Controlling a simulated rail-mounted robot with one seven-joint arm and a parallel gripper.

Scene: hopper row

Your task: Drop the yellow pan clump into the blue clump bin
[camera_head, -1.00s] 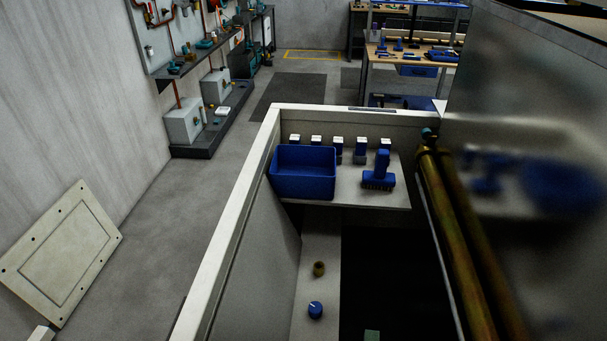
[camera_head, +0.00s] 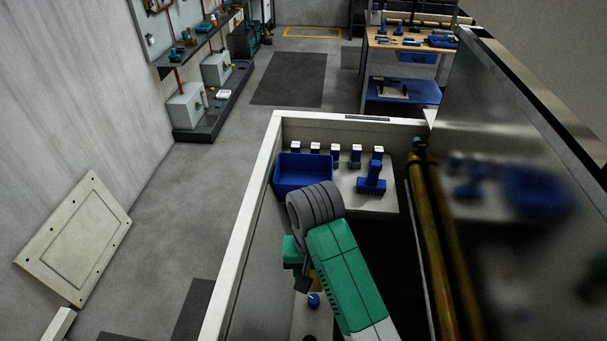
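The blue clump bin (camera_head: 290,175) is an open box on the pale shelf at the back of the hopper; my arm covers its lower right part. My green and grey arm reaches in from the lower right. My gripper (camera_head: 303,286) points down, dark and small, over the narrow pale ledge below the shelf. A sliver of yellow-brown (camera_head: 316,281) shows beside it, probably the yellow pan clump, mostly hidden by the arm. I cannot tell whether the gripper touches it or whether its fingers are open.
A blue-topped knob (camera_head: 313,300) stands on the ledge just below the gripper. A blue brush (camera_head: 372,178) stands right of the bin, with several white-topped blue clips behind. Rusty pipes (camera_head: 432,235) and a shiny panel (camera_head: 500,150) bound the right; the hopper's white rim (camera_head: 244,220) bounds the left.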

